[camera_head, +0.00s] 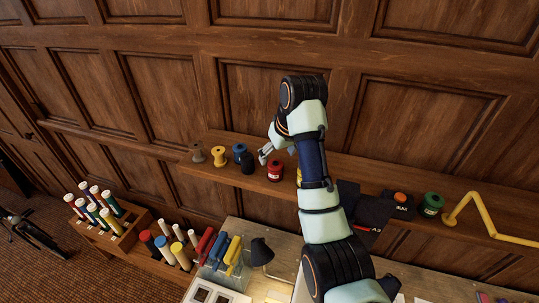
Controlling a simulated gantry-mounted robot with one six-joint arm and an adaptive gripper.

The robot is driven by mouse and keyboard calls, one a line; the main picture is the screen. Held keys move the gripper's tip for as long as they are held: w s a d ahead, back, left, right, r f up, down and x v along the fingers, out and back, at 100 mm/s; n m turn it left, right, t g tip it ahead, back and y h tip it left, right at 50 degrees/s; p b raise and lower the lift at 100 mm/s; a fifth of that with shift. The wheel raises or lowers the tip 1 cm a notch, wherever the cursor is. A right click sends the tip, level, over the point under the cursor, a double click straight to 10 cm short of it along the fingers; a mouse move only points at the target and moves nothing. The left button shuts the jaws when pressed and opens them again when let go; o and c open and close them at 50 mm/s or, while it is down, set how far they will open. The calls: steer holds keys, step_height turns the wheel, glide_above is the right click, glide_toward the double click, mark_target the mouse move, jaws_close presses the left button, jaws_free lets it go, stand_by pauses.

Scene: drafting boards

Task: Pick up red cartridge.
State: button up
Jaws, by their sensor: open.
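A small red cylinder with a label (275,171) stands upright on the wall shelf (335,172). It looks like an ink pot or cartridge. My gripper (264,154) is open and empty, close above and left of this red cylinder, near a small black object (247,163). I cannot tell whether it touches either. I cannot tell for certain which red thing is the cartridge.
My arm hides the shelf's middle. A dark lamp (260,252) stands on the desk.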

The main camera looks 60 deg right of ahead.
mark_target(276, 165)
steer(key=f+b, duration=0.2)
steer(key=f, duration=0.1)
steer(key=shift+w+d, duration=0.1)
steer(key=shift+w, duration=0.1)
steer(key=shift+r, duration=0.15)
steer(key=x, duration=0.1)
steer(key=p+x, duration=0.1)
steer(key=x, duration=0.1)
steer(key=p+x, duration=0.1)
steer(key=x, duration=0.1)
steer(key=shift+s+d, duration=0.15)
steer(key=shift+d, duration=0.15)
steer(key=c, duration=1.3)
steer(key=shift+o, duration=0.2)
step_height(276, 165, up, 20)
steer(key=b, duration=0.2)
